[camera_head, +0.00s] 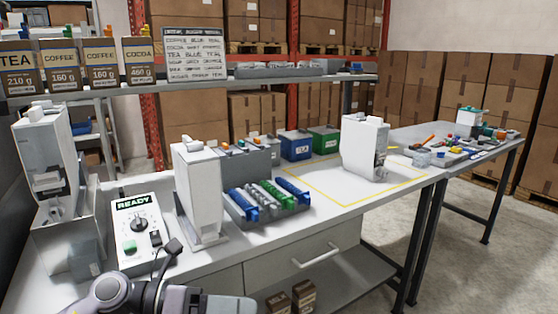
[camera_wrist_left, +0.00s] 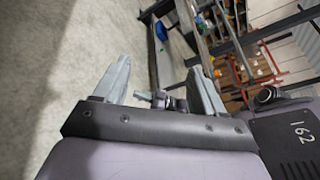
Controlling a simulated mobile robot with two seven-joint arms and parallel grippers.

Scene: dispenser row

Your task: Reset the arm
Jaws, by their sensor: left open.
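My left arm (camera_head: 115,292) shows at the bottom edge of the head view, in front of the white workbench (camera_head: 225,258). My left gripper (camera_wrist_left: 158,78) shows in the left wrist view. Its two grey fingers are spread wide, with nothing held between them. Behind the fingers are grey floor and shelving, and no object touches them. My right gripper is in neither view.
A control box (camera_head: 140,232) reading READY stands close beyond my arm. White dispensers (camera_head: 198,190) (camera_head: 364,148) stand on the bench, with a tray of blue and green items (camera_head: 268,198) between. A yellow outline (camera_head: 320,185) surrounds mostly bare bench. A drawer handle (camera_head: 316,256) protrudes in front.

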